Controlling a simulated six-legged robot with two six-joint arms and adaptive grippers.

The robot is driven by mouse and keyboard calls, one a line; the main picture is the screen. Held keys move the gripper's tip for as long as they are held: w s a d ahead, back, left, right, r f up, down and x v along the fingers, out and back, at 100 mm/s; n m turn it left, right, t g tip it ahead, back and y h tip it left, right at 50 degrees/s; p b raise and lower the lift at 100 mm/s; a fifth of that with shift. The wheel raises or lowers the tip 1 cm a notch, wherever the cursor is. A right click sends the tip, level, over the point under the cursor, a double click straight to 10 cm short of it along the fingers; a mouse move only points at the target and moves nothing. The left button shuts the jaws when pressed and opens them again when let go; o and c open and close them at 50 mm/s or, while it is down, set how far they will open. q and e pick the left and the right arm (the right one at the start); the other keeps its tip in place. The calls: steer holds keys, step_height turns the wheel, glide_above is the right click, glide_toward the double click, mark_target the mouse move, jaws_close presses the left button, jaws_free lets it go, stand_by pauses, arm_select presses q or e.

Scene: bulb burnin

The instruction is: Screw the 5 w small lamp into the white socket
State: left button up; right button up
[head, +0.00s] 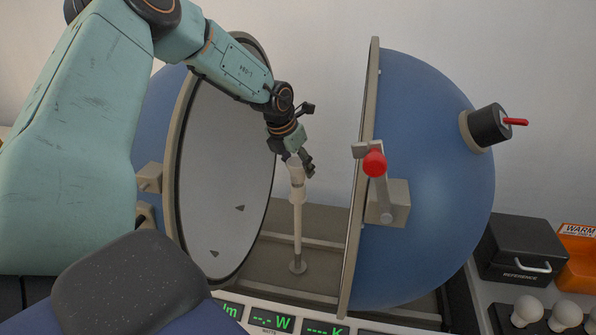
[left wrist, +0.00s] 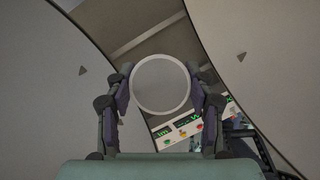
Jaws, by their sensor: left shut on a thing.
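My left gripper (head: 300,164) reaches down between the two open halves of the blue sphere. It is shut on a small pale lamp (head: 294,172), which is upright over the white socket (head: 297,194) on top of a thin white post (head: 298,230). The lamp and socket are in line and look touching; how deep the lamp sits cannot be told. In the left wrist view the lamp's round white end (left wrist: 160,84) fills the space between the two fingers and hides the socket. My right gripper is not in view.
The left half's rim (head: 183,150) and the right half's rim (head: 357,180) stand on both sides of my arm. A red-knobbed latch (head: 375,163) is on the right.

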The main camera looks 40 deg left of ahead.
arm_select(q)
steer(key=m+b, duration=0.1)
steer(key=b, duration=0.1)
steer(key=m+h+b, duration=0.1)
steer(key=m+b, duration=0.1)
steer(key=b, duration=0.1)
steer(key=m+h+b, duration=0.1)
steer(key=m+b, duration=0.1)
steer(key=shift+f, duration=0.25)
steer(key=shift+m+g+b, duration=0.3)
steer(key=shift+b, duration=0.2)
steer(key=shift+d+r+m, duration=0.1)
steer(key=shift+r+m, duration=0.1)
steer(key=shift+m, duration=0.1)
steer(key=o, duration=1)
steer(key=shift+w, duration=0.1)
steer(key=shift+o, duration=0.2)
